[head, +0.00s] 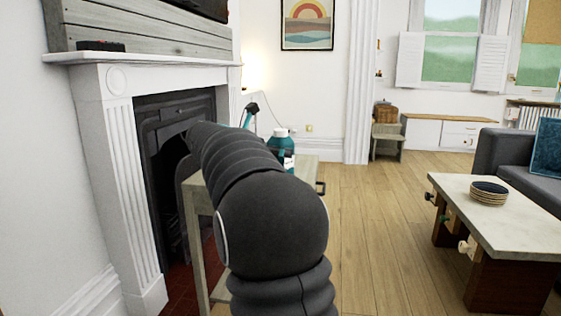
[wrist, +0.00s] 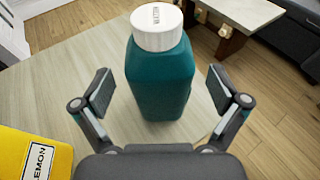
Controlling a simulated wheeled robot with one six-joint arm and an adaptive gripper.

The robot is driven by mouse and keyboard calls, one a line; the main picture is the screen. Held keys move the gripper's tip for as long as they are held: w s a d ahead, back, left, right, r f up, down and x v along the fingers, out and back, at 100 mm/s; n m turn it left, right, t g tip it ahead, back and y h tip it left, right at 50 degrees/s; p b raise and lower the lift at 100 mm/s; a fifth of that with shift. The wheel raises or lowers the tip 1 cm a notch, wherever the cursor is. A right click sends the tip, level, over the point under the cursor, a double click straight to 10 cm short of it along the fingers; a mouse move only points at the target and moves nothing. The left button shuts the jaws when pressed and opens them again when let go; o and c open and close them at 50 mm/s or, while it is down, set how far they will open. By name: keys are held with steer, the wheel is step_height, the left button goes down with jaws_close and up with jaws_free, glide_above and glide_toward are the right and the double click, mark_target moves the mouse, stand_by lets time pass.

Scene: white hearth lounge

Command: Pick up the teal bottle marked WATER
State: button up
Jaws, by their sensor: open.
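The teal bottle (wrist: 160,82) with a white cap stands upright on a pale wooden table (wrist: 75,70) in the wrist view. Lettering on the cap is too small to read surely. My gripper (wrist: 163,88) is open, with one finger on each side of the bottle's near part and a gap visible on both sides. In the head view the bottle (head: 280,143) shows beyond my arm, which hides its lower part and most of the gripper.
A yellow box marked LEMON (wrist: 35,155) is at the lower left of the wrist view, close to the left finger. A white fireplace (head: 120,110) stands left of my arm. A coffee table (head: 510,215) with stacked plates (head: 489,193) is at right, with open floor between.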

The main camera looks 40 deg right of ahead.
steer(key=x, duration=0.2)
steer(key=shift+w+d+f, duration=0.1)
steer(key=shift+d, duration=0.15)
steer(key=c, duration=1.6)
steer(key=shift+c, duration=0.2)
